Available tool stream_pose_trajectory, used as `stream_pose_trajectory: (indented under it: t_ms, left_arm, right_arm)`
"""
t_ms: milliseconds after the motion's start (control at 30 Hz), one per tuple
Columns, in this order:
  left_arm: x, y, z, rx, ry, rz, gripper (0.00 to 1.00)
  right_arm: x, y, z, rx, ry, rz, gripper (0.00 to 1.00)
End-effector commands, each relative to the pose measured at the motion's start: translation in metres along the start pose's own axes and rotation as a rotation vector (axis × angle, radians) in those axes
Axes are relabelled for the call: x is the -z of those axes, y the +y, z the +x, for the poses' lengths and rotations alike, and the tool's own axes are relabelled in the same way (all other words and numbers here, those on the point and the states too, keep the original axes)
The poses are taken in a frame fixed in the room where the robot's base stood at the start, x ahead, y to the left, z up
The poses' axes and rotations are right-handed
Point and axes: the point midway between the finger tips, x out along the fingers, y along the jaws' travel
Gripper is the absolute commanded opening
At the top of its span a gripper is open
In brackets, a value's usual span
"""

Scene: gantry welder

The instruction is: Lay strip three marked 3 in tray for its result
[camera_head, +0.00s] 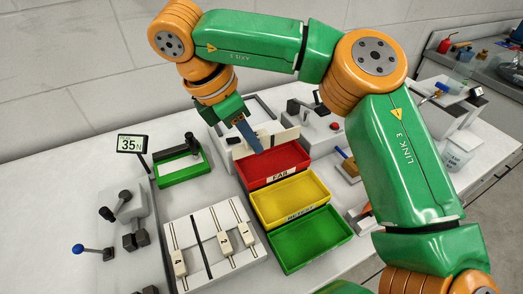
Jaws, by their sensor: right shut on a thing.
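My right gripper (254,143) reaches down from the top at the back edge of the red tray (276,169), with its fingers shut. A pale strip-like piece (283,138) lies across at its fingertips; I cannot read a number on it. The red tray's label looks like FAIL. In front of it are a yellow tray (289,197) labelled RETEST and a green tray (310,240); all look empty. A white rack (205,222) holds pale strips marked 4 (179,262), 2 (223,246) and 1 (245,235). My left gripper is out of view.
A white container (457,155) and other bench items are at the right. My right arm arches over the trays.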

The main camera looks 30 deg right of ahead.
Motion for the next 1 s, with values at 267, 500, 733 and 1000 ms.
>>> stream_pose_trajectory:
  t_ms: [267, 500, 733, 1000]
  left_arm:
    - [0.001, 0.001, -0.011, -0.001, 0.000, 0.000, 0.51]
    - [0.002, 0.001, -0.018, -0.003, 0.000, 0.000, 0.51]
    - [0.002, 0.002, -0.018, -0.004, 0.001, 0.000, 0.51]
    - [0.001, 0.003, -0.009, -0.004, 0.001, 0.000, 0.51]
  right_arm:
    - [-0.007, 0.022, 0.046, 0.002, -0.001, -0.002, 0.00]
    - [0.000, 0.029, 0.085, 0.002, -0.002, -0.004, 0.00]
    - [0.003, 0.029, 0.090, -0.001, -0.001, -0.003, 0.00]
    - [0.006, 0.029, 0.096, -0.001, 0.000, -0.002, 0.00]
